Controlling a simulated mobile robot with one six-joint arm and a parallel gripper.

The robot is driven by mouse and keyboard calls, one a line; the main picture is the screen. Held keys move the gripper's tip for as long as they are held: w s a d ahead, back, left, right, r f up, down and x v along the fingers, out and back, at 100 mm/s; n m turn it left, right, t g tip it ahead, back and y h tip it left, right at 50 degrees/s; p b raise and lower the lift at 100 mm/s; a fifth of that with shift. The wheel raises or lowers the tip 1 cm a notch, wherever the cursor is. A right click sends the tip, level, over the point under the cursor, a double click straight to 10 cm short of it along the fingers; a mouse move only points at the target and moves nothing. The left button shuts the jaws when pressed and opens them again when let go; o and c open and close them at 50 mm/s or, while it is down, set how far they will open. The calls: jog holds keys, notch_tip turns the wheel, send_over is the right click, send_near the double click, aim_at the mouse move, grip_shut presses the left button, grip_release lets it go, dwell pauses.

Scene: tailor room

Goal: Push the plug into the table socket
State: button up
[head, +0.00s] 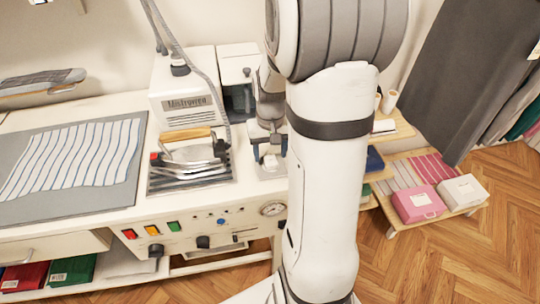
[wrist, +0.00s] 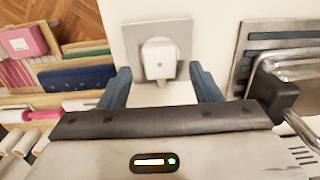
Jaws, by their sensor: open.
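The white plug (wrist: 158,55) sits on the square grey socket plate (wrist: 131,37) set in the white table top. I cannot tell how deep it sits in the socket. My gripper (wrist: 160,72) is open, with one blue finger on each side of the plug and a gap to each. In the head view my gripper (head: 269,151) is low over the table's right end, partly behind my arm, with the plug (head: 271,161) small between its fingers. The socket plate (head: 264,172) shows under it.
A steam iron (head: 190,155) rests on its metal stand just left of my gripper, and the Mistroven boiler (head: 186,92) stands behind. Striped cloth (head: 70,158) lies on a grey mat further left. Right of the table are low shelves with a pink box (head: 418,204).

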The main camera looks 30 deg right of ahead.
jog(key=shift+r, duration=2.8)
jog(key=shift+s+a+r, duration=0.1)
jog(key=shift+a, duration=0.1)
jog(key=s+a+r+n+t, duration=0.2)
jog(key=s+a+r, duration=0.3)
jog(key=s+a, duration=0.7)
jog(key=shift+s+n+t, duration=0.25)
jog(key=shift+n+t, duration=0.05)
jog(key=shift+n, duration=0.3)
jog(key=shift+r, duration=0.1)
jog(key=shift+c, duration=0.5)
